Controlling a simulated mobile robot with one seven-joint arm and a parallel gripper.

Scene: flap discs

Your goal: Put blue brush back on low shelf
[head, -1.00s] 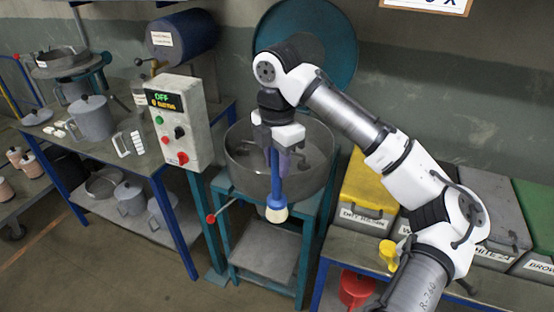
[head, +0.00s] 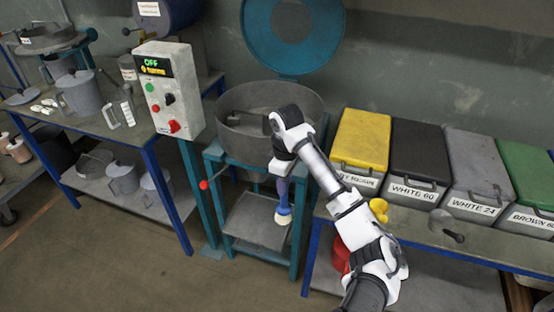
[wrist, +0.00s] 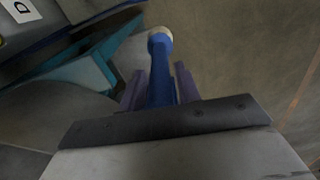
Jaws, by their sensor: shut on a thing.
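The blue brush (head: 283,199) hangs bristles down from my gripper (head: 281,180), which is shut on its handle. Its pale bristle end (head: 283,219) is lowest, in front of the teal stand at its right side. In the wrist view the blue brush (wrist: 160,75) sits between the two purple fingers of my gripper (wrist: 160,88), its pale tip pointing away. The low shelf (head: 257,222) of the teal stand is a bare grey plate beneath the mixing pan. Another low shelf (head: 105,205) lies under the left table and bears several grey pots.
The mixing pan (head: 240,125) stands open above the teal stand. The control box (head: 168,92) is to its left. Lidded bins, yellow (head: 362,135), black (head: 418,150), grey and green, line the right bench. A red container (head: 341,255) is under that bench.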

